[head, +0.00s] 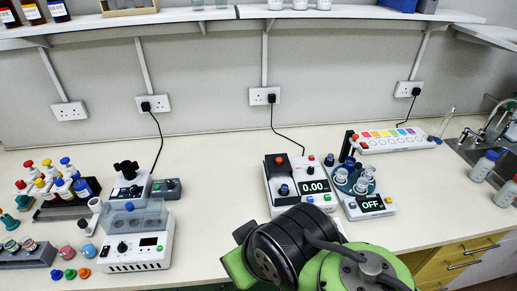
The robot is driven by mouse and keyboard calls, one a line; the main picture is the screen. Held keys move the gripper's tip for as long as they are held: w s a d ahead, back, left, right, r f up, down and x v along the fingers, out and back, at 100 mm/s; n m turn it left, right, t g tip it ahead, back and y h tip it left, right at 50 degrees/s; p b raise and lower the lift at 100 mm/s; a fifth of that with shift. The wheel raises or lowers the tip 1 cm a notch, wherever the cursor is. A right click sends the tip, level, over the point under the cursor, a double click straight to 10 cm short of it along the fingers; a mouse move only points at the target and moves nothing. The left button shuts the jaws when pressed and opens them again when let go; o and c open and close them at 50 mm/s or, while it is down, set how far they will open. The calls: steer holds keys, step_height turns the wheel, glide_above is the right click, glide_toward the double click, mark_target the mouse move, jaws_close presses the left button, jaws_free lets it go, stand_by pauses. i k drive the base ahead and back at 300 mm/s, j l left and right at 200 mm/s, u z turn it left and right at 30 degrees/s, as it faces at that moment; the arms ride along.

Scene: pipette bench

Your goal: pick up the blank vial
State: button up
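No vial can be singled out as the blank one at this size. Several clear capped vials (361,186) stand in a round teal holder on a white device with an OFF display (371,204), right of centre. Small glass vials (28,244) also stand in a grey rack (27,259) at the far left, with a pink-tinted one (66,251) and a blue-tinted one (88,250) beside it. My green and black arm enters at the bottom, right of centre, in front of the devices. My gripper's fingers are not visible.
A white device reading 0.00 (315,187) stands left of the OFF device. A clear-lidded device (137,250) and a rack of colour-capped bottles (56,190) are at left. A colour-strip panel (390,140) and sink (470,133) are at right. The bench middle (220,190) is clear.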

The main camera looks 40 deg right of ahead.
mark_target(284, 186)
steer(key=z, duration=1.25)
steer(key=k+l+z, duration=0.1)
steer(key=l, duration=0.15)
steer(key=k+l+z, duration=0.1)
steer(key=l, duration=0.2)
